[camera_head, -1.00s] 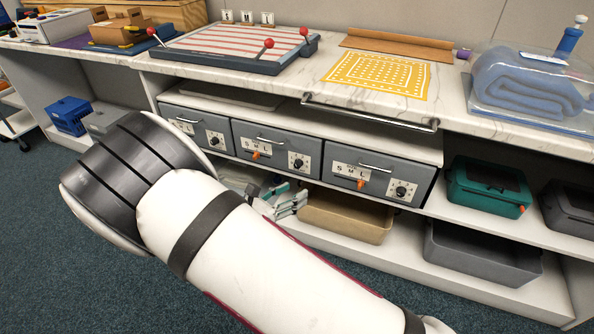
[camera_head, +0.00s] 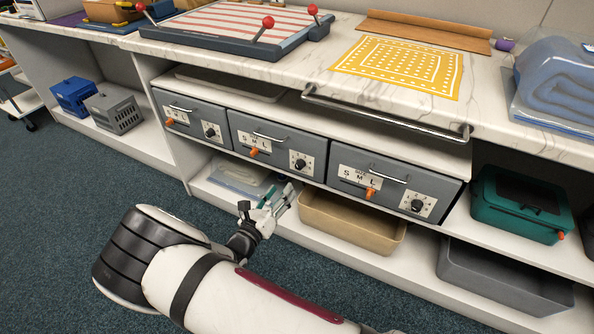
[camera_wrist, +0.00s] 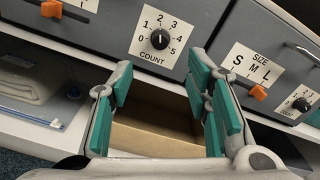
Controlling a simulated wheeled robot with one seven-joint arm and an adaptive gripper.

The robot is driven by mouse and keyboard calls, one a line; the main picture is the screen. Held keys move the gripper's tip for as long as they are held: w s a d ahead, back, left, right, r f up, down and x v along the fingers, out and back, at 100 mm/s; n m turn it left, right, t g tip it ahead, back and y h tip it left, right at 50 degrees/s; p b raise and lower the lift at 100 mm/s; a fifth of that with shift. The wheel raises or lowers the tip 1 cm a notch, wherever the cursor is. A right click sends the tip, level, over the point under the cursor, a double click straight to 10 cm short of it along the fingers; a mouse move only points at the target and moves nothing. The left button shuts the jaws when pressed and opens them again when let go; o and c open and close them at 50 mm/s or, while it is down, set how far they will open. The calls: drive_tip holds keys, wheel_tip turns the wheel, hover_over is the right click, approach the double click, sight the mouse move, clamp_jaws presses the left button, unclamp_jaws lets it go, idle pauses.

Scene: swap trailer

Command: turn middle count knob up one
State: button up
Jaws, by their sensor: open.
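The middle count knob (camera_head: 300,164) is a black round knob on a white plate on the middle grey drawer's front. My gripper (camera_head: 277,202) is in front of and below the middle drawer in the head view. Its teal-padded fingers (camera_wrist: 160,66) are spread open and empty in the wrist view, below and either side of the knob, apart from it.
Left (camera_head: 211,131) and right (camera_head: 417,205) drawers have similar knobs. Orange size sliders (camera_head: 253,152) and bar handles (camera_head: 270,136) stick out nearby. A tan bin (camera_head: 350,238) stands on the shelf below. A metal rail (camera_head: 385,113) juts from the counter edge above.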

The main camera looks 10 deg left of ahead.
sight(298, 168)
drive_tip(key=b+x, duration=0.2)
drive_tip(key=x, duration=0.8)
drive_tip(key=shift+w, duration=0.2)
drive_tip(key=shift+c, duration=0.5)
drive_tip(key=shift+d, duration=0.1)
clamp_jaws()
